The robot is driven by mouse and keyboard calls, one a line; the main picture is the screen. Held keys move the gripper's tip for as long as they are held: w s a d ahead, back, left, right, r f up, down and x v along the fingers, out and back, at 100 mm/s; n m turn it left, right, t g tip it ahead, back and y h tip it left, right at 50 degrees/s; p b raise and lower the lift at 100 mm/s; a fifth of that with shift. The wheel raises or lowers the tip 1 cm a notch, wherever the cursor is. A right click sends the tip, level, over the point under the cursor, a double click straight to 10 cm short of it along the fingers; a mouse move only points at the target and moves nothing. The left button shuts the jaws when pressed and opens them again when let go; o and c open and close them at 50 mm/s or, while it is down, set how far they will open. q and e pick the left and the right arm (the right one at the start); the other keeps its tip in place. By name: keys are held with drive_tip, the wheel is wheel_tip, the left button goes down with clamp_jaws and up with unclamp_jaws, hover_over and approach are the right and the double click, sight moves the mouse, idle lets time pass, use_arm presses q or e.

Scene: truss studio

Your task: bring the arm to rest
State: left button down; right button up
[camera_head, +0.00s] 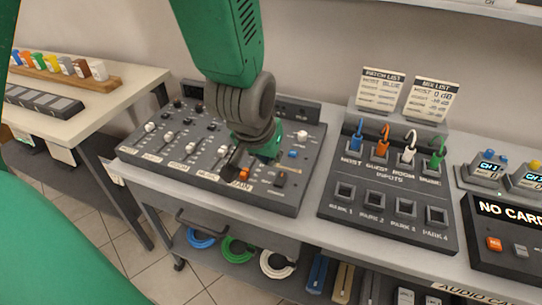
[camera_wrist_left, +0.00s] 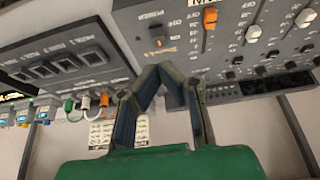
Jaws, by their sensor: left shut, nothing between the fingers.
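My left arm comes down from the top in the head view, with its green link and dark grey wrist over the mixing console (camera_head: 215,185). My left gripper (camera_head: 236,166) is at the console's front right, close to the orange fader knob (camera_head: 244,174). In the left wrist view my left gripper (camera_wrist_left: 160,72) has its fingertips together with nothing between them. The console (camera_wrist_left: 180,45) lies beyond them, with the orange knob (camera_wrist_left: 210,17) and a white knob (camera_wrist_left: 253,33). I cannot tell whether the fingertips touch the panel. My right gripper is not in view.
Right of the console stands a patch panel (camera_head: 328,205) with several coloured plugs and park sockets. Two list cards (camera_head: 380,88) stand behind it. A "NO CARD" unit (camera_head: 510,217) is at far right. A side table (camera_head: 95,115) is at left. Coiled cables (camera_head: 238,248) lie below.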

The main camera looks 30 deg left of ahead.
use_arm(q)
drive_tip(key=shift+d, duration=0.2)
drive_tip(key=s+f+m+g+b, duration=0.1)
drive_tip(key=s+f, duration=0.5)
drive_tip(key=f, duration=0.3)
drive_tip(key=s+a+f+m+g+b, duration=0.1)
drive_tip(key=s+f+b, duration=0.1)
drive_tip(key=s+f, duration=0.5)
drive_tip(key=s+f+m+g+h+b, duration=0.1)
drive_tip(key=s+f+g, duration=0.1)
drive_tip(key=s+f, duration=0.5)
wheel_tip(320, 180, down, 6)
drive_tip(key=shift+a+f+b, duration=0.25)
drive_tip(key=shift+a+b, duration=0.1)
drive_tip(key=shift+b, duration=0.05)
drive_tip(key=shift+s, duration=0.1)
